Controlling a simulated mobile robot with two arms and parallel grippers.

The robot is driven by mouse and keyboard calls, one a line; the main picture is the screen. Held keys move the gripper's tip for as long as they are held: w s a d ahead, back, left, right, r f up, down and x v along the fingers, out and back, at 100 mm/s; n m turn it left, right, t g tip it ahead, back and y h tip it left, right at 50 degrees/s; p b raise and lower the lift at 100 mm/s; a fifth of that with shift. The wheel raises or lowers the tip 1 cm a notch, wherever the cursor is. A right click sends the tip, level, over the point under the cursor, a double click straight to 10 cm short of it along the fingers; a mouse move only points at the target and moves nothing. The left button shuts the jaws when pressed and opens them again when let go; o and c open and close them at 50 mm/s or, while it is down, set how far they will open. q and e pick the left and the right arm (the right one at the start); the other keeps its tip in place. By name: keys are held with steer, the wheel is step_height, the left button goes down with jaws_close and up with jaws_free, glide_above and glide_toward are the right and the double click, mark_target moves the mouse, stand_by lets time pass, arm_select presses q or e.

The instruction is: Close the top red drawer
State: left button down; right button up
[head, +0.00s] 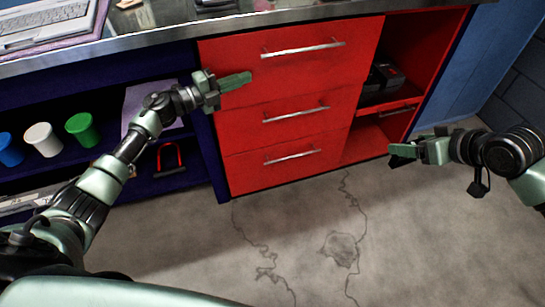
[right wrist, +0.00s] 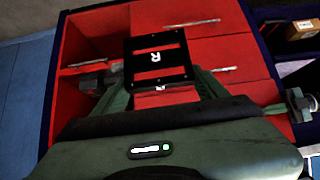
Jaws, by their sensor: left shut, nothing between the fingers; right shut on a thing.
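The top red drawer (head: 300,70) is in the red cabinet under the bench, with a silver bar handle (head: 303,48). Its front looks about flush with the drawers below; any small gap is too hard to tell. My left gripper (head: 236,82) is shut and empty, its fingertips in front of the drawer's left part, at or very near its face.
Two lower red drawers, the middle (head: 297,113) and bottom (head: 290,155), look shut. An open red compartment to their right holds a black item (head: 382,83). Blue shelves at left hold blue, white (head: 42,139) and green cups (head: 82,129). The cracked floor (head: 300,225) in front is clear.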

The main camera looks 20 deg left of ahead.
steer(key=shift+w+a+f, duration=0.15)
steer(key=shift+w+a, duration=0.05)
steer(key=shift+w, duration=0.05)
arm_select(q)
steer(key=shift+w+a+r, duration=0.2)
steer(key=shift+w+a, duration=0.45)
steer(key=shift+w, duration=0.05)
